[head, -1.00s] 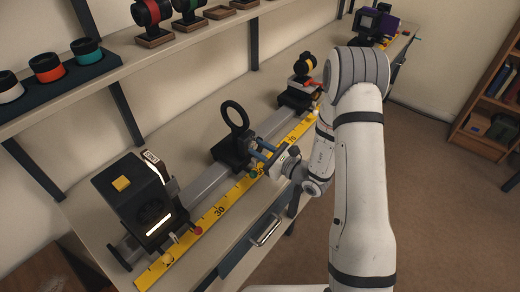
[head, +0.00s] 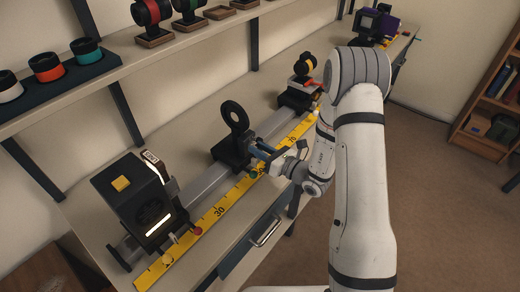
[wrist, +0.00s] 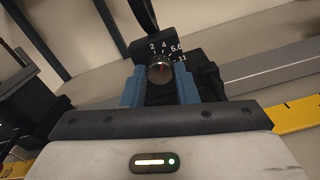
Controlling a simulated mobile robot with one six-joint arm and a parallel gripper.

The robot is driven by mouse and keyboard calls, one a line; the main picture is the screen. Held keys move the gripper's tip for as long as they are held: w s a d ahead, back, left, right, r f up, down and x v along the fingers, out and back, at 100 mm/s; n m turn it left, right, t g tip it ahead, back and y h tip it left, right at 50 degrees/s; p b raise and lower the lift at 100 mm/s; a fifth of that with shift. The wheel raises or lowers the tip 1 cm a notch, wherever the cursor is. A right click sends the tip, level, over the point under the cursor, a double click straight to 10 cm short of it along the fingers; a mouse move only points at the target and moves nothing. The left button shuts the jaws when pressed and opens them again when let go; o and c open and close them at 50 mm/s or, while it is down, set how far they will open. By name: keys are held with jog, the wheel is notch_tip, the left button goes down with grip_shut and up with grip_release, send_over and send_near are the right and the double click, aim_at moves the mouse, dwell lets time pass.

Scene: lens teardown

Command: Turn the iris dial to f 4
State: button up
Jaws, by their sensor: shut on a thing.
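The iris (head: 235,117) is a black ring on a black mount on the rail, with a small opening at its middle. Its dial (wrist: 159,72) is a dark round knob with a red mark, below a white scale reading 2, 4, 5.6 and 11. The red mark appears to point up towards the 4; its exact line is hard to read. My gripper (wrist: 160,86) has its blue fingers on either side of the dial and is shut on it. In the head view, my gripper (head: 262,153) reaches the mount from the right, and the dial is hidden there.
A black lamp box (head: 137,200) stands at the near end of the rail (head: 199,186). A yellow ruler (head: 208,219) runs along the rail's front. Another mount (head: 300,92) stands farther along. A shelf with coloured lens parts (head: 47,68) hangs above.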

dwell(0.3)
jog(key=o, duration=1)
jog(key=b+v, duration=0.1)
jog(key=v, duration=0.6)
jog(key=shift+s+d, duration=0.25)
jog(key=shift+d, duration=0.05)
